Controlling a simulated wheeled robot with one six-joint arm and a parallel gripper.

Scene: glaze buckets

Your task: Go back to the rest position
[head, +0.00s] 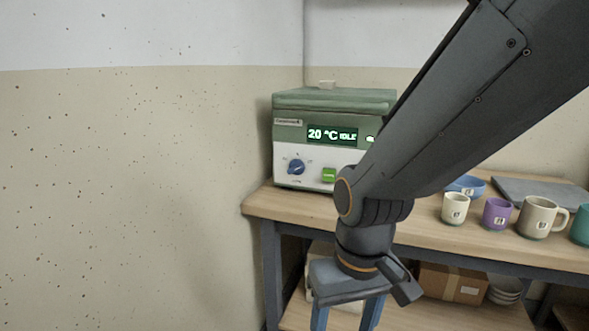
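My gripper (346,316) hangs at the lower middle of the head view, pointing down in front of the table's front edge. Its two blue-grey fingers stand apart with nothing visible between them. The fingertips run to the bottom edge of the picture, so their very ends are hard to see. My dark grey arm comes in from the upper right and hides part of the table and of the kiln-like box.
A wooden table (420,231) bears a green and white device (300,140) reading "20 °C IDLE", a cream cup (455,208), a purple cup (497,213), a beige mug (540,217), a teal cup (581,228), a blue bowl (468,186) and a grey slab (545,192). A cardboard box (452,283) and bowls (505,289) sit below.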

